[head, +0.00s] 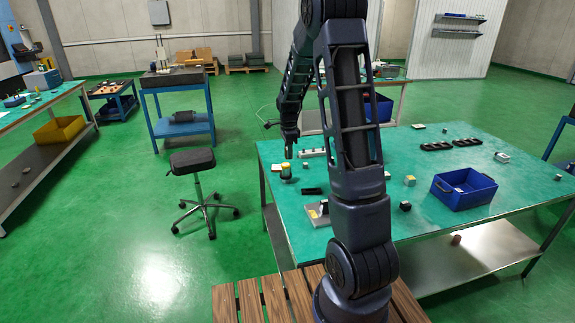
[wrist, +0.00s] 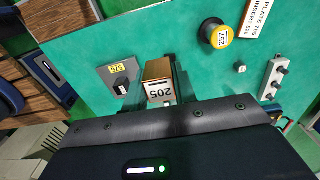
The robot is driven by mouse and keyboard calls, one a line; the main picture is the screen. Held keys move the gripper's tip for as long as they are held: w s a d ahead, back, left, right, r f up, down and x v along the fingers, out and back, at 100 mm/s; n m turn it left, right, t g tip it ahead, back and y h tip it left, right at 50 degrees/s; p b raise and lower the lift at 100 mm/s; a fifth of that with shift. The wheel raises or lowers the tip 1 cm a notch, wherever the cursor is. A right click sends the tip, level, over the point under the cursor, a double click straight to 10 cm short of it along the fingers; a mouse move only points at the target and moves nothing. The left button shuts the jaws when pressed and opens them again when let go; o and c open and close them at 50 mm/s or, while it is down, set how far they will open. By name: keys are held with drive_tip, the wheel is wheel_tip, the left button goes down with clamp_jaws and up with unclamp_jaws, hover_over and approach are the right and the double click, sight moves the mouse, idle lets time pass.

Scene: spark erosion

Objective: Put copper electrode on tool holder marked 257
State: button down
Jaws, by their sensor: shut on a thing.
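My gripper (wrist: 160,82) is shut on a copper-coloured block (wrist: 157,69) with a white face printed 205, upside down in the wrist view. In the head view my gripper (head: 290,150) is over the far left corner of the green table; the block is too small to make out there.
A yellow-grey marked plate (wrist: 117,71) is to the left. A blue bin (head: 463,188) and black trays (head: 437,146) stand farther right.

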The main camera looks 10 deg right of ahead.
wheel_tip(320, 180, up, 9)
hover_over(286, 164)
wheel_tip(286, 164, down, 19)
drive_tip(key=shift+s+a+f, duration=0.1)
drive_tip(key=shift+s+f, duration=0.05)
drive_tip(key=shift+f, duration=0.05)
drive_tip(key=shift+f, duration=0.1)
drive_tip(key=c, duration=1.1)
unclamp_jaws()
